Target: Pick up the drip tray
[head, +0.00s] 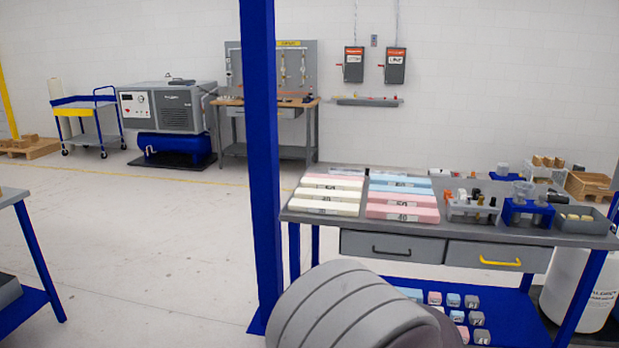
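A flat black tray or mat (178,161) lies on the floor under the blue tank of the grey machine (168,108) at the back left. It may be the drip tray, but I cannot tell for sure. The blue tank (170,146) hides most of its middle, and its front edge shows. Neither of my grippers is in view. A rounded grey part of my own body fills the bottom centre.
A blue post (262,170) stands upright in the near centre. A workbench (470,225) with foam slabs is at the right. A blue cart (90,115) and a pegboard bench (270,105) flank the machine. A grey table (12,196) is at left. Open floor (150,240) lies between.

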